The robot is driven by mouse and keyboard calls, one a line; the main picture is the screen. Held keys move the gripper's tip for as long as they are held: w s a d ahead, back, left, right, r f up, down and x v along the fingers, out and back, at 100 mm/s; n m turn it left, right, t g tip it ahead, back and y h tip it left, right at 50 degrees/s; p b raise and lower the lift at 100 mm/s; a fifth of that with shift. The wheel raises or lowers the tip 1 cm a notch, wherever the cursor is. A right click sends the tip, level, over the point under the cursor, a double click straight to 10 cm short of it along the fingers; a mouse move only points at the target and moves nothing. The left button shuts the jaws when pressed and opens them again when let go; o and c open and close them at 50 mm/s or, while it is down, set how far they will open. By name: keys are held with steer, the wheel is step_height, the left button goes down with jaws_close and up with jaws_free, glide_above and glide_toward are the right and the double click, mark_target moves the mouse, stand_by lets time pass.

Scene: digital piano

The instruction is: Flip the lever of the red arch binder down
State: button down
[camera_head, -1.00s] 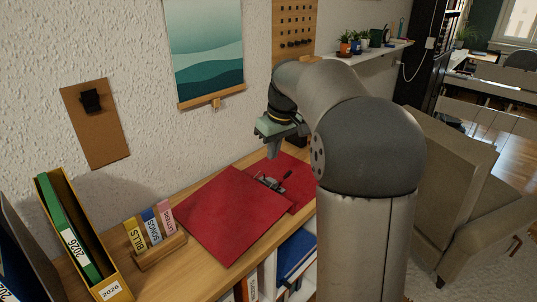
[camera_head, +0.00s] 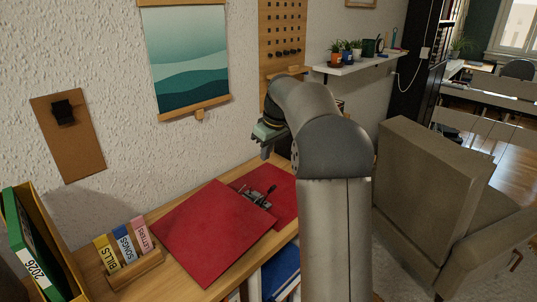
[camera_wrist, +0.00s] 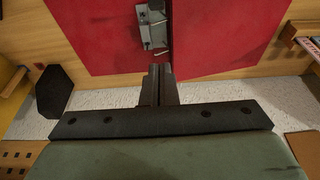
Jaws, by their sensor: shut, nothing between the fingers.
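The red arch binder (camera_head: 212,228) lies open and flat on a wooden top against the wall. Its metal mechanism with the dark lever (camera_head: 260,198) sits near the fold, at the binder's right part; in the wrist view the mechanism (camera_wrist: 152,28) is at the top centre, cut by the frame edge. I cannot tell clearly how far the lever stands up. My gripper (camera_head: 265,155) is above the binder on the wall side, apart from the mechanism. In the wrist view its fingers (camera_wrist: 161,72) are together and empty, pointing toward the mechanism.
A wooden holder (camera_head: 135,272) with several labelled tabs stands left of the binder. A yellow file box (camera_head: 42,215) with a green binder is at far left. A beige armchair (camera_head: 425,190) stands right. The white shelf (camera_head: 358,66) holds small plants.

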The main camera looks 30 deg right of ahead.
steer(key=f, duration=0.5)
steer(key=f+p, duration=0.1)
steer(key=f, duration=0.2)
steer(key=shift+s+d, duration=0.15)
steer(key=shift+s, duration=0.1)
steer(key=shift+s+d+f, duration=0.15)
steer(key=shift+s+f, duration=0.25)
steer(key=shift+s, duration=0.1)
steer(key=shift+f, duration=0.15)
